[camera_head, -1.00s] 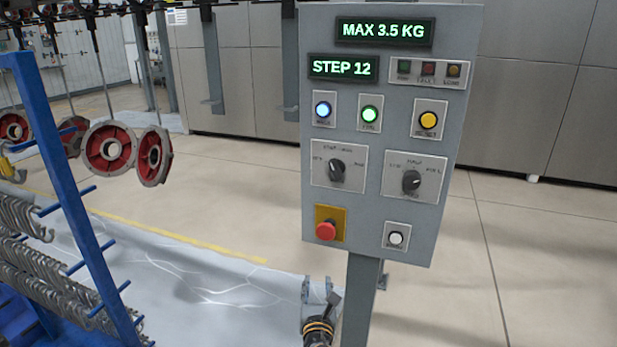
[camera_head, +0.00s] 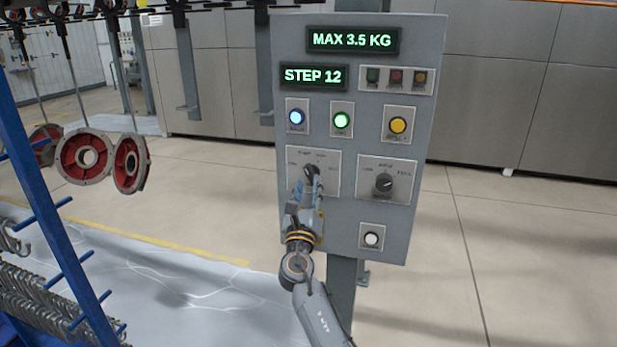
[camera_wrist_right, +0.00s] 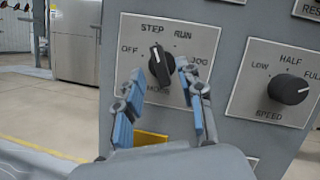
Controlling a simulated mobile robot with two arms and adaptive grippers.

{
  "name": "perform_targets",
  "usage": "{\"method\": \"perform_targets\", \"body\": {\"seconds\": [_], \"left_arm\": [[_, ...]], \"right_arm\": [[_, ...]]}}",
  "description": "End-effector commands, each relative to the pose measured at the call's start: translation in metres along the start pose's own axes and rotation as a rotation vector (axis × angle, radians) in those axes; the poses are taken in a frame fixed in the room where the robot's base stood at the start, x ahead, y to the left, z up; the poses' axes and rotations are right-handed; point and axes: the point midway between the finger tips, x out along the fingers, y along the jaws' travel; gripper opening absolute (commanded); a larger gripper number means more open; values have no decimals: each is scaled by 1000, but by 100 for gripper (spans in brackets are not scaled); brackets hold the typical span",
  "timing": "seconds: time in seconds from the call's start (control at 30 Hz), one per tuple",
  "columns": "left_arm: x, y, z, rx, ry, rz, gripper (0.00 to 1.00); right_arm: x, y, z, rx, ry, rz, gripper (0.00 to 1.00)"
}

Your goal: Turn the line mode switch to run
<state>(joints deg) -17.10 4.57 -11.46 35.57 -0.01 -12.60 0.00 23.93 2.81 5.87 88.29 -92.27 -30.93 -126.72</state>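The line mode switch is a black knob (camera_head: 311,172) on a grey control panel (camera_head: 345,235). In the right wrist view, the knob (camera_wrist_right: 161,66) has a white mark pointing up and slightly left, towards STEP. RUN is printed to the right of STEP, with OFF at left. My right gripper (camera_head: 307,184) is in front of the switch. In the right wrist view, its blue-padded fingers (camera_wrist_right: 160,74) are open, one on each side of the knob. I cannot tell whether they touch it. My left gripper is not in view.
A speed knob (camera_head: 384,183) is right of the mode switch. A white button (camera_head: 371,239) is below it. Lit buttons and the STEP 12 display (camera_head: 313,76) are above. A blue rack (camera_head: 50,200) with hooks stands left. Red-and-grey parts (camera_head: 86,157) hang behind it.

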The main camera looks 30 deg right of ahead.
Motion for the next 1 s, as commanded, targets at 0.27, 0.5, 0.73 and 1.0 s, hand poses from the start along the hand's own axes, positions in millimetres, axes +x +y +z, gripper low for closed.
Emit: {"method": "perform_targets", "body": {"seconds": [0.27, 0.5, 0.73, 1.0], "left_arm": [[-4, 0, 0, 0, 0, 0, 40], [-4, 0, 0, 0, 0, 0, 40], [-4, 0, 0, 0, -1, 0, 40], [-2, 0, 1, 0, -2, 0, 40]], "right_arm": [[27, 0, 0, 0, 0, 1, 38], [28, 0, -1, 1, 0, 1, 38], [28, 0, -1, 0, 0, 1, 3], [28, 1, -1, 6, 0, -1, 0]]}}
